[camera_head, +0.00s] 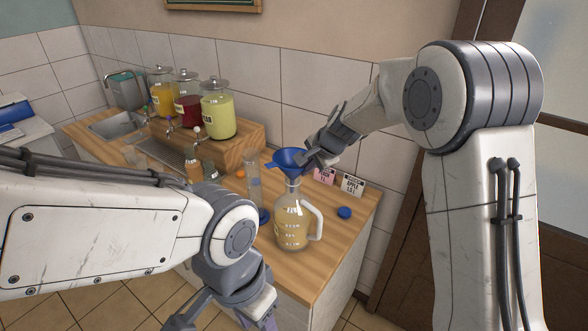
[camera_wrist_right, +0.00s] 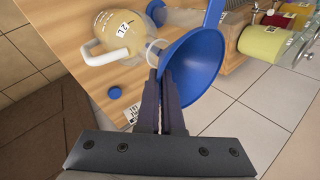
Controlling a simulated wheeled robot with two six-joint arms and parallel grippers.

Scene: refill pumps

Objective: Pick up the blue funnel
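The blue funnel (camera_head: 289,158) is directly over the mouth of a clear jug (camera_head: 291,226) with a white handle and pale yellow liquid. I cannot tell whether its spout is inside the neck. My right gripper (camera_head: 312,157) is at the funnel's right side. In the right wrist view the two dark fingers (camera_wrist_right: 163,78) are close together at the rim of the funnel (camera_wrist_right: 198,66), pinching it. The jug (camera_wrist_right: 118,36) is just beyond, its neck partly behind the funnel. My left gripper (camera_head: 222,318) hangs at the bottom edge with its fingers spread, partly cut off.
Dispensers with orange, red and green (camera_head: 218,114) liquid stand on a wooden riser at the back. A tall clear cylinder (camera_head: 253,188) stands left of the jug. A blue cap (camera_head: 344,212) and two small cards (camera_head: 352,185) are on the counter (camera_head: 331,243) to the right.

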